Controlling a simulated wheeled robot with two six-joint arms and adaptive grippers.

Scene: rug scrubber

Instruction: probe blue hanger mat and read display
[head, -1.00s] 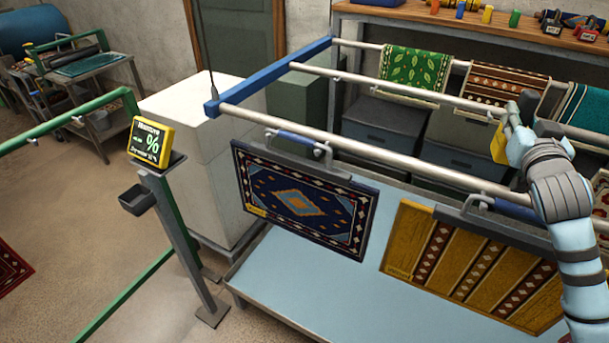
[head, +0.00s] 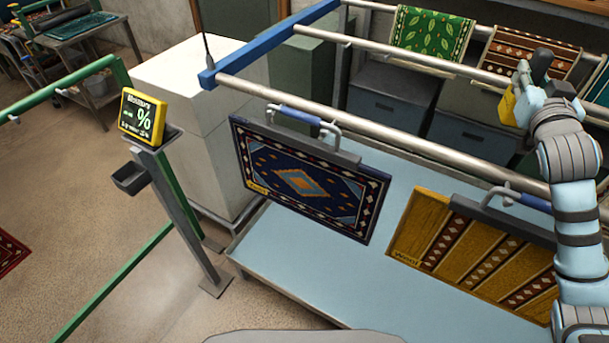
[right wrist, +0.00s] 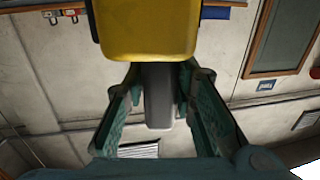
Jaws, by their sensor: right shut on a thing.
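The blue mat (head: 305,185) has a patterned field with an orange centre. It hangs from a clamp hanger with a blue handle (head: 298,115) on the near rail, and a small yellow label shows at its lower left. The display (head: 143,117) is a yellow-framed screen on a grey post. It shows a large % sign; its smaller text is too blurred to read. My right gripper (head: 523,82) is shut on a yellow and grey handheld probe (head: 507,107), above the rails and well right of the blue mat. The probe also shows in the right wrist view (right wrist: 148,30). My left gripper is out of view.
A yellow striped mat (head: 465,245) labelled Wool hangs on the near rail beside the blue mat. A green leaf mat (head: 432,33) and a brown patterned mat (head: 530,48) hang farther back. A light blue tray (head: 290,270) lies below. A grey bin (head: 131,178) is on the display post.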

